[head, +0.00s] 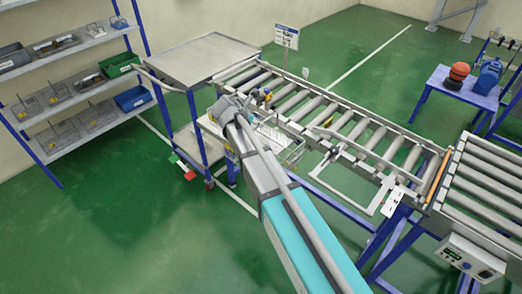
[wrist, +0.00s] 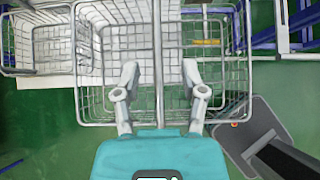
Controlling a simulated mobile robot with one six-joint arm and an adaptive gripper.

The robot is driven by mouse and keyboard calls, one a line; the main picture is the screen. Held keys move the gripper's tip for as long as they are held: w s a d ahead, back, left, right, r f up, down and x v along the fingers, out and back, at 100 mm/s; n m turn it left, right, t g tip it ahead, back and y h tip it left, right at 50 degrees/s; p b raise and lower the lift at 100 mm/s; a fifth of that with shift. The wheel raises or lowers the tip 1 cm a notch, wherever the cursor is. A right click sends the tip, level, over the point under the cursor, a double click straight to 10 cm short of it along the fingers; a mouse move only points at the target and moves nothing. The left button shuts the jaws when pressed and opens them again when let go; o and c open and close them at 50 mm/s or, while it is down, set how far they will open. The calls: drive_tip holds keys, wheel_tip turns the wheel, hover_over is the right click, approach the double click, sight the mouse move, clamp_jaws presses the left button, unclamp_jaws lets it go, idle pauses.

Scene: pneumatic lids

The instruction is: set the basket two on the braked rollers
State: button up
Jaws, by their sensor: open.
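In the wrist view, my gripper (wrist: 159,78) is open, its two fingers spread on either side of an upright bar at the middle of a wire basket (wrist: 225,118). I cannot tell whether the fingers touch the wire. In the head view, wire basketwork (head: 288,150) shows beside my arm's end, below the roller conveyor; my wrist hides part of it, and the fingers are not clear there. No number can be read on it. At the right stands a separate roller section (head: 490,182) with a control box (head: 470,256); I cannot tell from markings which rollers are braked.
A second wire basket (wrist: 38,45) lies close at the upper left of the wrist view. A long roller conveyor (head: 330,122) runs beyond my arm, with a metal-topped trolley (head: 200,58) at its left end. Shelves (head: 75,110) stand far left. Green floor (head: 100,235) is clear at lower left.

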drive_tip(key=shift+b+x, duration=1.75)
drive_tip(key=shift+x, duration=0.85)
drive_tip(key=shift+w+a+r, duration=0.1)
drive_tip(key=shift+w, duration=0.05)
clamp_jaws()
